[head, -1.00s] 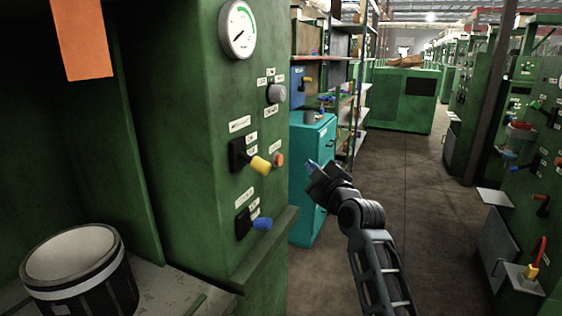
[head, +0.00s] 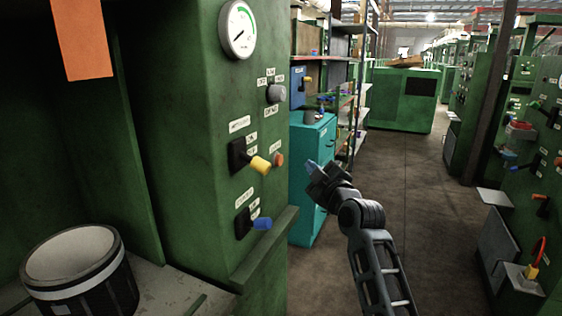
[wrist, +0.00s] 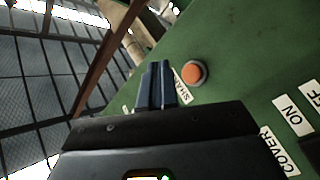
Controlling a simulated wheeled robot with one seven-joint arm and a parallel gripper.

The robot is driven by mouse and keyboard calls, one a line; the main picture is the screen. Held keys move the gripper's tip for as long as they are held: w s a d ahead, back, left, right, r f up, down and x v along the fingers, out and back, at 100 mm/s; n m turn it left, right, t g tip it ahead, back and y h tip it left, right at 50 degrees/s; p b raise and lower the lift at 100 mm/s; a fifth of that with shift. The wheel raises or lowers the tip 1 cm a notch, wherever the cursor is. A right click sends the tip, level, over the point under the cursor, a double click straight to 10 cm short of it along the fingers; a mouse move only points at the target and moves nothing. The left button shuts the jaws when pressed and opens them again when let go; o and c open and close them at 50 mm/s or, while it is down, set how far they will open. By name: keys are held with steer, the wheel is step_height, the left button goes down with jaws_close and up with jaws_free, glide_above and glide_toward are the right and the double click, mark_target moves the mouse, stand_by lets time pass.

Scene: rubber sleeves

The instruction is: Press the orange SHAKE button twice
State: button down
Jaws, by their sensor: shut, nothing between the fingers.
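The orange SHAKE button (head: 278,159) is on the green machine panel (head: 215,110), right of the yellow-handled lever (head: 260,165). In the wrist view the orange button (wrist: 194,74) shows just right of the fingertips, with its white SHAKE label (wrist: 182,88) partly hidden behind them. My gripper (head: 312,165) is shut and empty, a little right of the button in the head view. Its blue fingertips (wrist: 157,68) point toward the panel. A gap shows between gripper and button in the head view; the exact distance is hard to tell.
A blue-handled lever (head: 262,224) and a grey knob (head: 276,93) also stick out of the panel. A pressure gauge (head: 238,30) is above. A teal cabinet (head: 312,180) stands behind my gripper. The aisle floor (head: 420,230) is clear.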

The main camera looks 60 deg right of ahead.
steer(key=s+a+f+y, duration=0.2)
steer(key=a+f, duration=0.2)
steer(key=a, duration=0.4)
steer(key=s+a+f+m+t+y, duration=0.1)
steer(key=a+f, duration=0.4)
steer(key=a, duration=0.3)
steer(key=s+a+f+y, duration=0.2)
steer(key=a+f, duration=0.2)
steer(key=a, duration=0.4)
steer(key=s+a+r+y, duration=0.2)
steer(key=s+a+y, duration=0.5)
steer(key=s+a, duration=1.1)
steer(key=s, duration=0.3)
steer(key=shift+a+m, duration=0.2)
steer(key=shift+m, duration=0.1)
steer(key=shift+a, duration=0.1)
